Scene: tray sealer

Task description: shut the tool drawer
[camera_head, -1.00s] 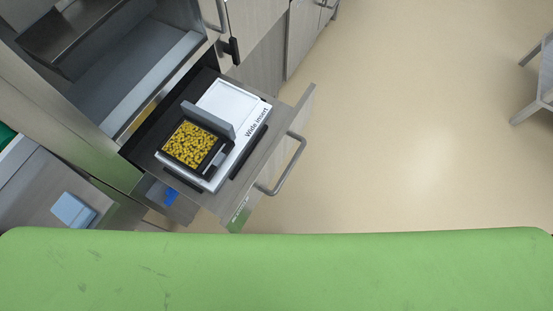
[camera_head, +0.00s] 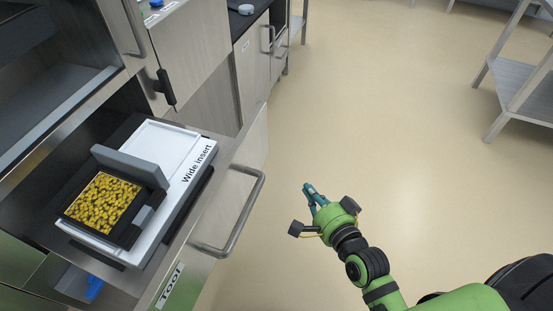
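The tool drawer (camera_head: 185,274) is pulled open from the steel unit at the left. Its front panel carries a "Tool" label and a grey bar handle (camera_head: 237,226). A white insert (camera_head: 166,140) labelled "Wide insert" lies in the drawer, with a dark tray (camera_head: 127,234) of yellow pieces on it. My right gripper (camera_head: 314,194) is over the floor to the right of the handle, apart from it and holding nothing that I can see. Its teal fingers look close together, but their opening is unclear. My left gripper is not in view.
Grey cabinets (camera_head: 258,62) with bar handles stand behind the drawer. A black latch handle (camera_head: 165,88) hangs on the unit above the drawer. A grey shelf rack (camera_head: 520,88) stands at the upper right. The beige floor right of the drawer is clear.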

